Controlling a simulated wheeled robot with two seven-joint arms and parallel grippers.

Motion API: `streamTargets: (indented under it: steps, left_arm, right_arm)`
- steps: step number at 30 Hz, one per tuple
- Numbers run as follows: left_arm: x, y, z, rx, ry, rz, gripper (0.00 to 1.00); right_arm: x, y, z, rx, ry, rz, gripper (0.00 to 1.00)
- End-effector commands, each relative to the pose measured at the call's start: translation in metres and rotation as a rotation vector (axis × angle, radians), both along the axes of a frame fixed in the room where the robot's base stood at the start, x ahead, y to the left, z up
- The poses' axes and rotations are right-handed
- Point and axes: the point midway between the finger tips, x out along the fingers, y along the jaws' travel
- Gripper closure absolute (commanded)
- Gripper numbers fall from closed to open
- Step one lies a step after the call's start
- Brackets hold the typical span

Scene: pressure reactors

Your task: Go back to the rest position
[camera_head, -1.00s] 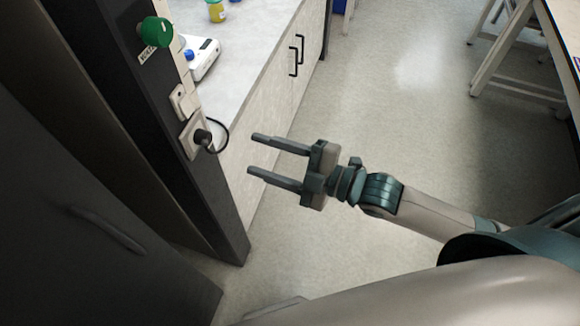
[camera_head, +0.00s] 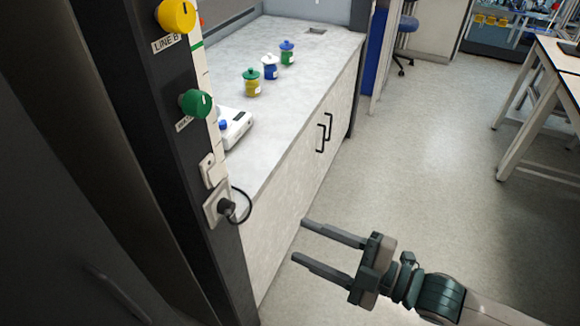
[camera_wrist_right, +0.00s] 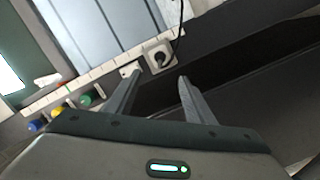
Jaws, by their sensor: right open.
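My right gripper (camera_head: 298,240) is in the lower middle of the head view, open and empty. Its two dark fingers point left, in front of the grey cabinet, with floor beneath. It also shows in the right wrist view (camera_wrist_right: 158,88), its fingers apart with nothing between them. The wrist view shows the wall socket with a black plug (camera_wrist_right: 160,58) beyond the fingertips. My left gripper is not in any view.
A dark post carries a yellow knob (camera_head: 177,16), a green knob (camera_head: 195,103) and a plugged socket (camera_head: 217,206). On the counter (camera_head: 300,75) stand a white device (camera_head: 237,128) and lidded jars (camera_head: 252,82). Open floor (camera_head: 425,150) lies right; a white table (camera_head: 540,100) stands beyond.

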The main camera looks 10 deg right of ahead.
Motion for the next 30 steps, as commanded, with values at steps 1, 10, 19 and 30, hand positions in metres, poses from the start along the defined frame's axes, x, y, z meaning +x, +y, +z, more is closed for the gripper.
streamTargets:
  steps: [1,10,19,30]
  left_arm:
    - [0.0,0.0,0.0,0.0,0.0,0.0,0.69]
    - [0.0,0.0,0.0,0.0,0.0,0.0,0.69]
    - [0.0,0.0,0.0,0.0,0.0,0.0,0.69]
    - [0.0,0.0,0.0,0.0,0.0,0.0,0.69]
  right_arm:
    - [0.0,0.0,0.0,0.0,0.0,0.0,0.51]
    - [0.017,-0.01,-0.025,-0.002,0.04,-0.047,0.51]
    - [0.074,-0.065,-0.149,-0.008,0.243,-0.271,0.51]
    - [0.069,-0.153,-0.364,0.008,0.612,-0.619,0.51]
